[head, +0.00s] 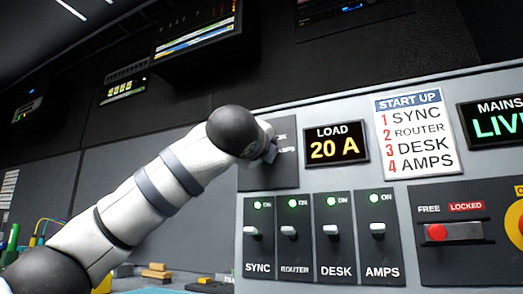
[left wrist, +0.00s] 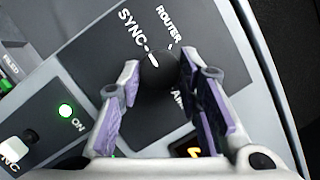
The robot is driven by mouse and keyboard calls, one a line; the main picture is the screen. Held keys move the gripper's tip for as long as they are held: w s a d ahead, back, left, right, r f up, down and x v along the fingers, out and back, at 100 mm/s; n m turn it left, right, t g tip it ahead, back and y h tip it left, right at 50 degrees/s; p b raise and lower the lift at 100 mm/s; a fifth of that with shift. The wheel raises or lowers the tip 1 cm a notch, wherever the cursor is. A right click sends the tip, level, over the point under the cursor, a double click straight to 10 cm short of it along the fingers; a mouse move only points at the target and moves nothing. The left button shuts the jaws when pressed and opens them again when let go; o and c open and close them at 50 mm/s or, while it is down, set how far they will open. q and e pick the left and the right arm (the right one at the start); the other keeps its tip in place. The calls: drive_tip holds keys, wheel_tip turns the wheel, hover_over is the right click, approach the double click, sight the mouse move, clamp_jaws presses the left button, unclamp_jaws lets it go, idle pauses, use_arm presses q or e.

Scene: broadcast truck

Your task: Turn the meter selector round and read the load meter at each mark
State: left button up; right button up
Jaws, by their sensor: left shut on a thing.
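The meter selector knob (left wrist: 158,70) is round and black on a dark plate (left wrist: 215,60). The SYNC and ROUTER labels and their white ticks show above it; part of the AMPS label shows below. In the head view my left gripper (head: 271,151) reaches the plate and hides the knob and most labels. The load meter (head: 336,146) reads 20 A. My right gripper is out of view.
Below are the SYNC (head: 258,240), ROUTER (head: 295,240), DESK (head: 334,240) and AMPS (head: 378,235) switches, each with a green light lit. A START UP list (head: 415,135) and MAINS display (head: 495,120) are at right.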

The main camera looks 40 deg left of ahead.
use_arm(q)
drive_tip(key=o, duration=1.1)
drive_tip(key=shift+o, duration=0.2)
drive_tip(key=v, duration=1.2)
